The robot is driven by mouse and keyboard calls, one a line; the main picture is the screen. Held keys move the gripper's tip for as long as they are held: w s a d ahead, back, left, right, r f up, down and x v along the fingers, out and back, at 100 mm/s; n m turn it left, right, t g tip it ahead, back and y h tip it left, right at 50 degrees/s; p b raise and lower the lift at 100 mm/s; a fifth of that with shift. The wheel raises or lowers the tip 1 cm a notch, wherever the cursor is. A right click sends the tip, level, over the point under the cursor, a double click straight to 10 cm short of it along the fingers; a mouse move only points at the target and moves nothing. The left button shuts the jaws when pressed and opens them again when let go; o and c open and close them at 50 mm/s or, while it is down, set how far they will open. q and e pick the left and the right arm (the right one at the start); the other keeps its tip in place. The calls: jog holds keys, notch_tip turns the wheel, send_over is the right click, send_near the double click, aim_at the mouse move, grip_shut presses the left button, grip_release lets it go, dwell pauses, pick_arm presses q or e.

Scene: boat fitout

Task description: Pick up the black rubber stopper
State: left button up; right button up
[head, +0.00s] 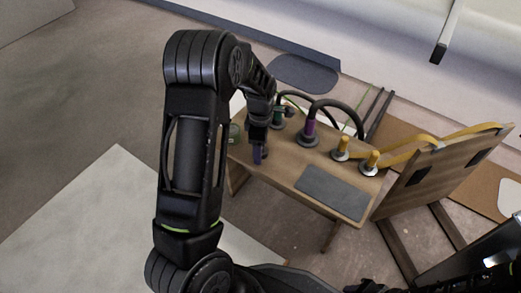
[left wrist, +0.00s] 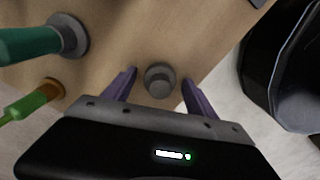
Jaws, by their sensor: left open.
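A dark grey, round, stepped stopper (left wrist: 160,80) stands on the wooden bench top in the left wrist view, near the bench edge. My left gripper (left wrist: 157,88) has its two purple fingers apart, one on each side of the stopper, with a visible gap on both sides. In the head view my left gripper (head: 258,154) points down at the near left end of the bench; the stopper is largely hidden there by the gripper and arm. My right gripper does not show in either view.
The wooden bench (head: 285,178) carries a purple-collared hose fitting (head: 308,132), yellow fittings (head: 371,162) and a dark grey mat (head: 333,190). In the left wrist view a teal fitting (left wrist: 30,44) and a green-and-orange one (left wrist: 35,98) stand left of the gripper. A leaning wooden panel (head: 440,172) stands at right.

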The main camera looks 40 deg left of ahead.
pick_arm(q)
grip_shut()
dwell(0.7)
